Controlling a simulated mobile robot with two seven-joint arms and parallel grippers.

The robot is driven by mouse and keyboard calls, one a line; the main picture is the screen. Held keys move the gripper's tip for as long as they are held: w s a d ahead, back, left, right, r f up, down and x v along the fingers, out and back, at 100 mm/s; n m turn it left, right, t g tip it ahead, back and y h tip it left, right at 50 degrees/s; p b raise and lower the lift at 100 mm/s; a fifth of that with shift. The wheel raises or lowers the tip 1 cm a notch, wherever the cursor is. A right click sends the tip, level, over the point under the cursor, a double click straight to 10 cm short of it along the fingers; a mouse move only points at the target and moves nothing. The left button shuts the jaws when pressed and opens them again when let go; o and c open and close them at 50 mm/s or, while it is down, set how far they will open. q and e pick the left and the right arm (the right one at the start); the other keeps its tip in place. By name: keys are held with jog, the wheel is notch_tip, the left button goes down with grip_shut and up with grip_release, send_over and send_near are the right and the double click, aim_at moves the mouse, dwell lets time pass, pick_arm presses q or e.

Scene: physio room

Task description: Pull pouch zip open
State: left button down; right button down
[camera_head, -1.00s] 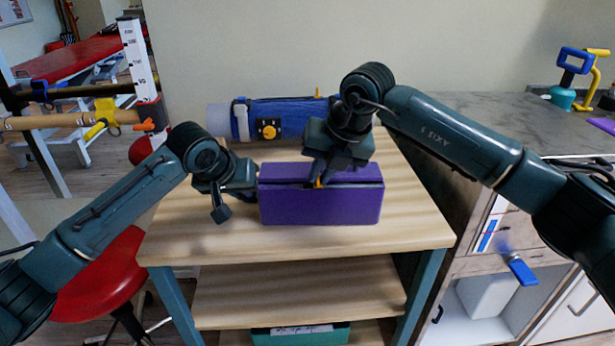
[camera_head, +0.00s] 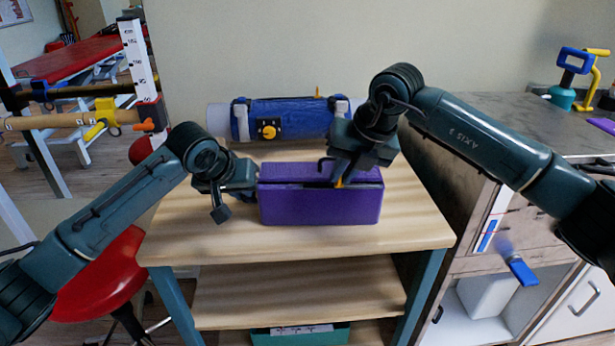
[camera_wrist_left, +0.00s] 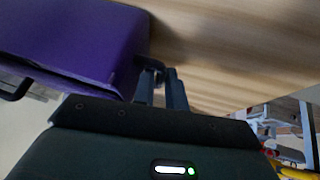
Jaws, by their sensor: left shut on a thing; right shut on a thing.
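The purple pouch (camera_head: 320,207) sits on the wooden table top, with a dark zip line along its upper face. My left gripper (camera_head: 256,183) is at the pouch's left end and shut on it there; in the left wrist view the fingers (camera_wrist_left: 160,88) meet the corner of the pouch (camera_wrist_left: 75,40). My right gripper (camera_head: 337,181) is above the pouch, right of its middle, shut on the small orange zip pull (camera_head: 339,183). A dark gap shows in the top to the left of the pull. The pouch's inside is hidden.
A blue roll-shaped bag (camera_head: 290,118) with a yellow knob lies behind the pouch. The table top (camera_head: 200,235) is clear in front. A grey counter (camera_head: 470,120) stands to the right and a red stool (camera_head: 105,270) to the left.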

pick_arm(q)
jog(key=shift+s+a+f, duration=0.1)
jog(key=shift+a+f, duration=0.1)
jog(key=shift+f, duration=0.1)
pick_arm(e)
jog(key=shift+d, duration=3.4)
jog(key=c, duration=1.4)
grip_release()
jog(key=shift+o, duration=0.2)
pick_arm(q)
jog(key=shift+d, duration=0.1)
pick_arm(e)
notch_tip(320, 180, up, 8)
jog(key=shift+a, duration=0.1)
pick_arm(q)
jog(key=c, duration=1.5)
grip_release()
jog(key=shift+d+r, duration=0.1)
jog(key=shift+r, duration=0.05)
